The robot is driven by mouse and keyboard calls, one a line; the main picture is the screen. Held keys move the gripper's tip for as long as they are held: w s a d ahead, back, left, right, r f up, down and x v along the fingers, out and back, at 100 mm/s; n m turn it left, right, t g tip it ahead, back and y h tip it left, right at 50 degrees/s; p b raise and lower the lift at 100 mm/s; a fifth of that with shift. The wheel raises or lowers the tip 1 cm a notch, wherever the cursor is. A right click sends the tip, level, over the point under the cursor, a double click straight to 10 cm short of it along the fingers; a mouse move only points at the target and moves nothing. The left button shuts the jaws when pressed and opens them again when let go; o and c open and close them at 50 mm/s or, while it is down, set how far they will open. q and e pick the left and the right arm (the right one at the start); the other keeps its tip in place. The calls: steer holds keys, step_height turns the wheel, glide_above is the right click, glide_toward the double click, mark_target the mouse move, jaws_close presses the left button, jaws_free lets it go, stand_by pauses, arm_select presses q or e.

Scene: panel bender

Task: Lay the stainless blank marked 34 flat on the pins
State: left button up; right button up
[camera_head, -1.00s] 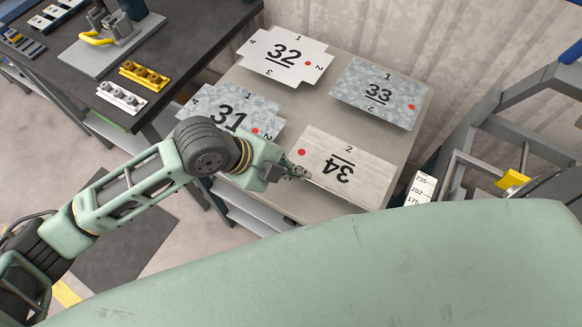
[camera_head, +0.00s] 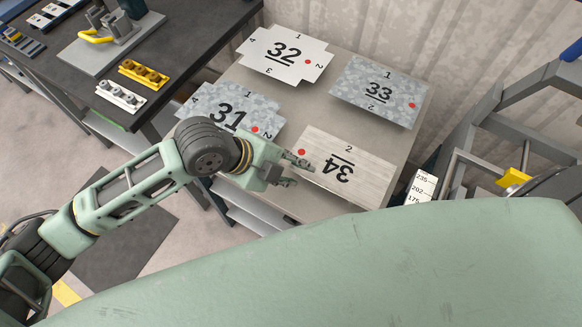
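The stainless blank marked 34 (camera_head: 358,185) lies on the grey table top at its near right, with its number upside down and a red dot near its left end. My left gripper (camera_head: 303,174) is open at the blank's near left edge. One finger overlaps the blank's left corner in the picture and the other is just off the edge. I cannot tell whether a finger touches the blank. My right gripper is not in view. I cannot make out the pins.
Blanks 31 (camera_head: 215,105), 32 (camera_head: 270,60) and 33 (camera_head: 375,90) lie on the same table (camera_head: 325,75). A dark bench (camera_head: 155,60) with a yellow block (camera_head: 145,74) stands at left. A metal frame (camera_head: 500,125) stands at right.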

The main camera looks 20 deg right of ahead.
arm_select(q)
steer(key=v, duration=1.2)
